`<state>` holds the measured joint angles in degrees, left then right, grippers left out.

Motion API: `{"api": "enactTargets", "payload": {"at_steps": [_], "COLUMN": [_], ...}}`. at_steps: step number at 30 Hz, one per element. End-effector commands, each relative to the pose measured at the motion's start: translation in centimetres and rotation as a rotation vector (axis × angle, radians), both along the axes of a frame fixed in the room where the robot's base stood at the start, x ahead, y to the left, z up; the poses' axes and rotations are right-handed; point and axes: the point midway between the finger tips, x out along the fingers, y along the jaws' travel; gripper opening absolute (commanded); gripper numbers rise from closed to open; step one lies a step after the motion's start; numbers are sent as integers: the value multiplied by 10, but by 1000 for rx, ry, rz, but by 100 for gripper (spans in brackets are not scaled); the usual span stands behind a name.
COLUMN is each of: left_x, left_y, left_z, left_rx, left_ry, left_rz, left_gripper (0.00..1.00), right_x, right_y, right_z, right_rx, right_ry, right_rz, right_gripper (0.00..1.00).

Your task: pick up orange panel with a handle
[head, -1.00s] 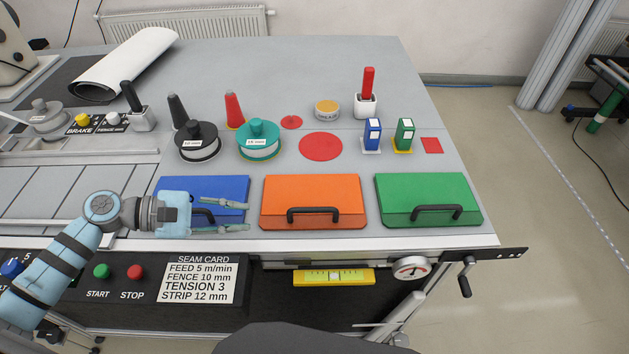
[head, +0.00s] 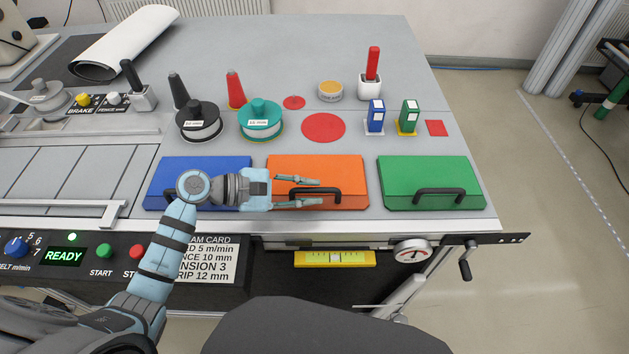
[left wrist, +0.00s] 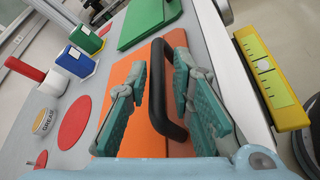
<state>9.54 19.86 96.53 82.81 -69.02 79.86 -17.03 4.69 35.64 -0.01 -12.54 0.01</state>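The orange panel (head: 345,170) lies on the worktable between a blue and a green panel. Its black handle (head: 334,192) is near its front edge. My left gripper (head: 311,192) is open, over the left part of the orange panel, its fingers pointing right toward the handle. In the left wrist view the black handle (left wrist: 160,85) stands between the two open fingers (left wrist: 160,88), and the orange panel (left wrist: 124,72) lies beneath. I cannot tell whether a finger touches the handle. My right gripper is not in view.
The blue panel (head: 215,168) lies to the left, partly behind my arm, and the green panel (head: 430,178) to the right. Spools, including a teal one (head: 261,121), stand behind. A yellow level (head: 334,259) and a dial gauge (head: 412,251) are below the front edge.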

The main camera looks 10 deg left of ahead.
Motion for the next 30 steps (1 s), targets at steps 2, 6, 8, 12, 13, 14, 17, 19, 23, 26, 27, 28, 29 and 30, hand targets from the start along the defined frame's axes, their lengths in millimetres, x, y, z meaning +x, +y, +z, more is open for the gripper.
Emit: {"api": "enactTargets", "payload": {"at_steps": [2,6,8,12,13,14,17,19,23,26,27,28,29,30], "left_x": [0,0,0,-1,-1,-1,-1,-1,-1,-1,-1,-1,-1,-1], "left_y": [0,0,0,1,1,1,1,1,1,1,1,1,1,1], "left_z": [0,0,0,-1,-1,-1,-1,-1,-1,5,9,14,20,29], "left_rx": [0,0,0,2,2,3,3,4,5,6,5,5,4,4], "left_ry": [0,0,0,2,2,2,1,2,4,2,1,1,-1,-1], "left_rz": [0,-1,-1,-2,-2,-1,-3,-3,-3,-4,-3,-3,-4,-4], "left_gripper": [21,2,0,0,0,0,0,0,0,0,0,0,0,0], "right_x": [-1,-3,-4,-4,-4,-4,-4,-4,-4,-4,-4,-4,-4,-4], "right_y": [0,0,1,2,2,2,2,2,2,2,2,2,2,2], "right_z": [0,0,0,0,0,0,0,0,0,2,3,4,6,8], "right_rx": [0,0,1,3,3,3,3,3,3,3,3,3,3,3], "right_ry": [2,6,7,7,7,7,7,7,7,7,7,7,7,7], "right_rz": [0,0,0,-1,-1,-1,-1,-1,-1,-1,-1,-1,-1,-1], "right_gripper": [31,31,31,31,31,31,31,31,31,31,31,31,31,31]}}
